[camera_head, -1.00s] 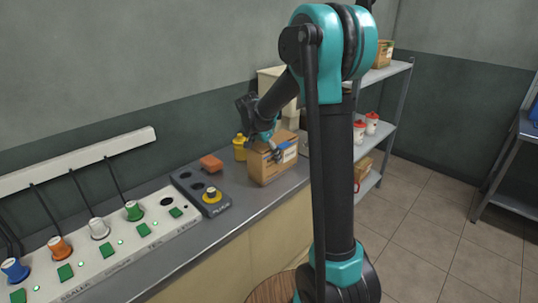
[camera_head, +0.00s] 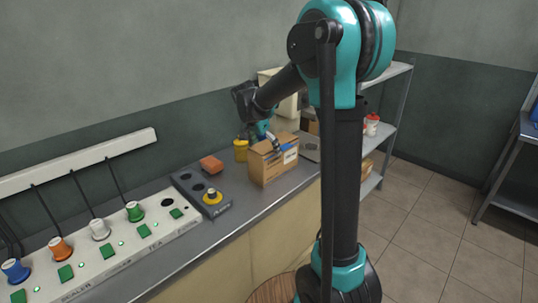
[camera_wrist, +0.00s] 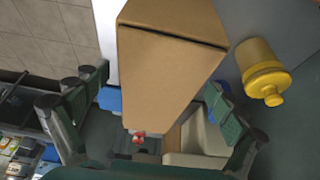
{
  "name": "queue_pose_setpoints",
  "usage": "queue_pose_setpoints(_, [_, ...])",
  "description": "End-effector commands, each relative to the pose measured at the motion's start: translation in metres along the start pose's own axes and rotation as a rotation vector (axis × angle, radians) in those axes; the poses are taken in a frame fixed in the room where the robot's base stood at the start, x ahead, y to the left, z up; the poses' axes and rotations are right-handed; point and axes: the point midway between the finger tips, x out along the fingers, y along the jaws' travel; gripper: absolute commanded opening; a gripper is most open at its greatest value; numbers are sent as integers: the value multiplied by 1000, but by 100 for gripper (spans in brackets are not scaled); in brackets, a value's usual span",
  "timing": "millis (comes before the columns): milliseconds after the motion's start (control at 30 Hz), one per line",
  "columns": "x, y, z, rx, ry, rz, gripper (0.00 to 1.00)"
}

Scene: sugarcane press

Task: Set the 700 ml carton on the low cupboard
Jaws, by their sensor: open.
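A brown carton (camera_head: 266,168) with a white and blue label stands upright on a grey-topped, beige-fronted counter (camera_head: 236,222). I cannot read its volume or tell whether the counter is the low cupboard. My gripper (camera_head: 269,139) is just above and behind the carton's top. In the wrist view the brown carton (camera_wrist: 165,65) fills the middle, and the spread fingers of my open gripper (camera_wrist: 150,108) lie on either side of it. Gaps show beside both fingers, and the grip is empty.
A yellow bottle (camera_head: 241,150) stands close behind the carton; its yellow cap also shows in the wrist view (camera_wrist: 264,78). An orange-red block (camera_head: 211,164) and a dark switch box (camera_head: 193,191) lie to the left. A metal shelf (camera_head: 398,92) with a red-and-white bottle stands at the right.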

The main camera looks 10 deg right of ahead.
Motion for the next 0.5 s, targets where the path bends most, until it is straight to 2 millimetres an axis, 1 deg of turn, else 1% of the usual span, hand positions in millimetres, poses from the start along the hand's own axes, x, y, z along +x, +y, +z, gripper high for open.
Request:
queue_pose_setpoints(33, [-12, 0, 0, -2, 0, -1, 96])
queue_pose_setpoints(200, [-44, 0, 0, -1, 0, -1, 96])
queue_pose_setpoints(333, [-62, 0, 0, -1, 0, -1, 96])
queue_pose_setpoints(500, [-72, 0, 0, 0, 0, 0, 96])
